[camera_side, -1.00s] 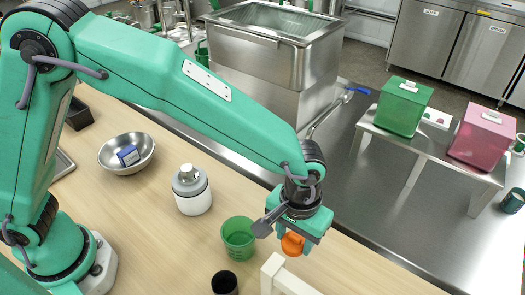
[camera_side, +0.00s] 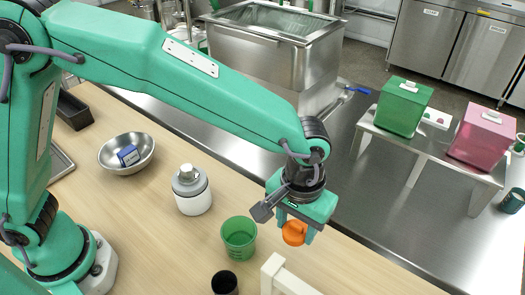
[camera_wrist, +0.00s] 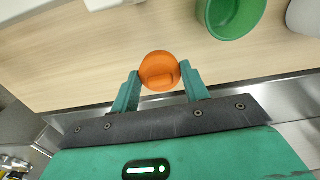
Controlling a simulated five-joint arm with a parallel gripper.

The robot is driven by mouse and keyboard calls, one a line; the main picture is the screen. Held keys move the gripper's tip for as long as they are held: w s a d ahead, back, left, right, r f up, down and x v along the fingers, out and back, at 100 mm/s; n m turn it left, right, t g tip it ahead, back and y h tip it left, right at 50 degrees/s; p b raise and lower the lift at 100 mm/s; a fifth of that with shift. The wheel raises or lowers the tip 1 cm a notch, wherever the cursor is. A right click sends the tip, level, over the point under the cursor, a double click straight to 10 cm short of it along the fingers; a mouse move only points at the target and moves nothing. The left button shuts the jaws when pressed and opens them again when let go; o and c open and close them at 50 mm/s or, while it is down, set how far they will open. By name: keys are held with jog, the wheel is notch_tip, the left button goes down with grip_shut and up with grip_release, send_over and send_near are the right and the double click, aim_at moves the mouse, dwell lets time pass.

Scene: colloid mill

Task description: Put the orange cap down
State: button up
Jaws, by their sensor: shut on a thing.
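The orange cap (camera_side: 294,233) is round and held between the fingertips of my gripper (camera_side: 297,230). In the wrist view the cap (camera_wrist: 159,71) sits between the two green fingers of my gripper (camera_wrist: 159,76), with a raised bar on its face. In the side view my gripper hangs to the right of the green cup, near the table's far edge. I cannot tell exactly how high the cap is above the wooden table (camera_side: 150,215).
A green cup (camera_side: 239,238) stands left of the cap, with a dark cup (camera_side: 225,283) and a white frame (camera_side: 283,277) nearby. A white-and-grey jar (camera_side: 191,190) and a steel bowl (camera_side: 127,153) holding a blue box (camera_side: 128,155) are further left. Bare table lies right of the frame.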

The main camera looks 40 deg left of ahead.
jog(key=w+a+n, duration=0.3)
jog(key=w+a, duration=0.2)
jog(key=a, duration=0.5)
jog(key=w+a+n, duration=0.3)
jog(key=w+a, duration=0.2)
jog(key=a, duration=0.5)
jog(key=w+a+n, duration=0.3)
jog(key=w+a, duration=0.2)
jog(key=a, duration=0.5)
jog(key=s+a+n, duration=0.3)
jog(key=a, duration=0.8)
jog(key=s+a+r+n, duration=0.1)
jog(key=s+a+n, duration=0.2)
jog(key=a, duration=0.8)
jog(key=s+a+n, duration=0.2)
jog(key=s+a, duration=0.1)
jog(key=a, duration=0.8)
jog(key=shift+r+n, duration=0.15)
jog(key=shift+n, duration=0.25)
jog(key=shift+s+a, duration=0.1)
jog(key=shift+s, duration=0.05)
